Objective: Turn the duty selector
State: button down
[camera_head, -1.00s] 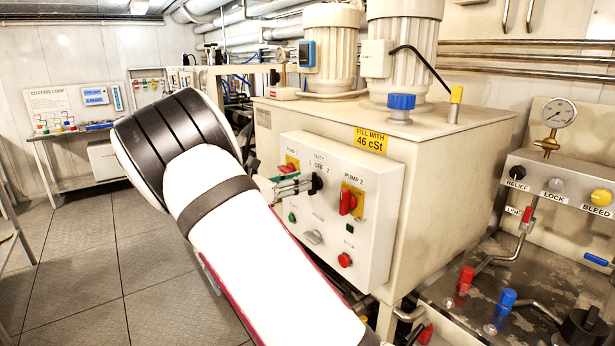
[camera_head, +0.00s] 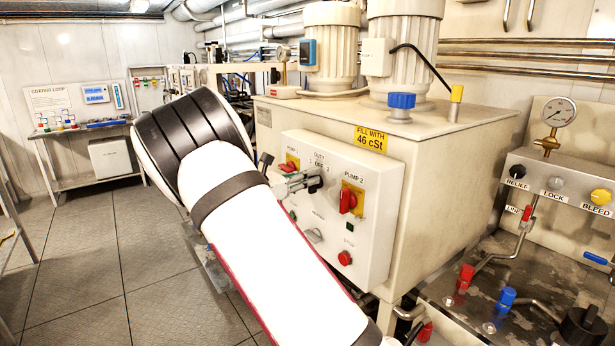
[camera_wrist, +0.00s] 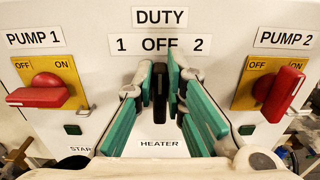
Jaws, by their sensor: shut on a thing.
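The duty selector is a black knob (camera_wrist: 159,92) under the DUTY label in the wrist view. It stands close to upright, below OFF, between the 1 and 2 marks. My gripper (camera_wrist: 159,78) has its teal-padded fingers on either side of the knob and is shut on it. In the head view the selector (camera_head: 315,184) shows as a small dark shape on the white control panel (camera_head: 376,245). My gripper (camera_head: 300,182) reaches it from the left there, with my white arm covering the panel's lower left.
A red PUMP 1 switch (camera_wrist: 40,92) is left of the selector and a red PUMP 2 switch (camera_wrist: 282,95) is right, both on yellow plates. A HEATER label (camera_wrist: 164,144) is below. A valve block with a gauge (camera_head: 559,112) stands at the right.

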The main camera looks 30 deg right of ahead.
jog(key=m, duration=0.2)
jog(key=s+m+p, duration=0.1)
jog(key=m, duration=0.1)
jog(key=shift+s+f+m+p, duration=0.15)
jog(key=shift+s+f+m, duration=0.05)
jog(key=shift+m, duration=1)
jog(key=shift+s+f+m+p, duration=0.15)
jog(key=shift+s+f+m, duration=0.05)
jog(key=shift+m, duration=1)
jog(key=c, duration=1.6)
grip_release()
jog(key=shift+c, duration=0.2)
jog(key=shift+a, duration=0.1)
jog(key=a, duration=1.1)
jog(key=shift+s+a, duration=0.25)
jog(key=shift+a, duration=0.15)
